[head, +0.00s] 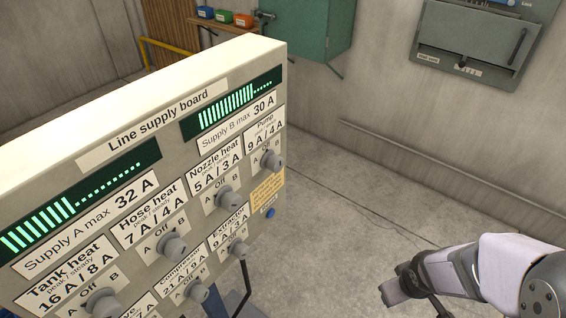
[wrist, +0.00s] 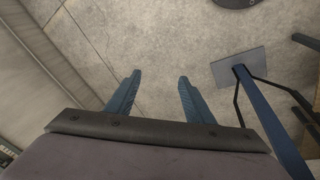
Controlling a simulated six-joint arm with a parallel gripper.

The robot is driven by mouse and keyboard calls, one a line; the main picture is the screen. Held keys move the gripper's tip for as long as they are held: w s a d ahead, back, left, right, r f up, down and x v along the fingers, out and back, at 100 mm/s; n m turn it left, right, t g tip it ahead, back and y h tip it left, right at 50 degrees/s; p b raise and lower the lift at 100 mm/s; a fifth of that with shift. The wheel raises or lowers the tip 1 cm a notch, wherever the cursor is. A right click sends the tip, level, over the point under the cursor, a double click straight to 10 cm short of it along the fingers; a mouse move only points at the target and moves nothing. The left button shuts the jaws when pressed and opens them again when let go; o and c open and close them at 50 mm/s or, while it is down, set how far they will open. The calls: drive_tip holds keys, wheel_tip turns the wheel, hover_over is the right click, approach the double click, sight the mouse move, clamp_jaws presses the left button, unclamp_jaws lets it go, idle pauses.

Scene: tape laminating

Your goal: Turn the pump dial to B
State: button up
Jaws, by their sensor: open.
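The pump dial (head: 270,160) is a grey knob at the right end of the upper row on the line supply board (head: 60,165), under the label "Pump 9 A / 4 A". Its positions are marked A, Off and B; which one it points to is too small to tell. My gripper (head: 392,290) is at the lower right in the head view, apart from the board and well to the right of the dial. In the wrist view its two blue fingers (wrist: 157,92) are spread with nothing between them, above bare floor. The dial is not in the wrist view.
Other dials sit close by: nozzle heat (head: 229,198), extractor (head: 238,249) and hose heat (head: 173,246). A blue button (head: 270,212) is below the pump dial. In the wrist view a blue post (wrist: 268,120) stands at the right. Floor between board and gripper is clear.

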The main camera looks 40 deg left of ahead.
drive_tip(key=w+a+r+n+t+y, duration=0.25)
drive_tip(key=w+a, duration=0.25)
drive_tip(key=a, duration=0.3)
drive_tip(key=n+g+y, duration=0.5)
drive_tip(key=n+y, duration=0.8)
drive_tip(key=y, duration=0.2)
approach(280, 166)
drive_tip(key=a, duration=0.2)
drive_tip(key=shift+w+a+p, duration=0.15)
drive_tip(key=shift+a+p, duration=1.35)
drive_tip(key=shift+a, duration=1.55)
drive_tip(key=shift+a+f, duration=0.15)
drive_tip(key=shift+a, duration=0.4)
drive_tip(key=c, duration=1)
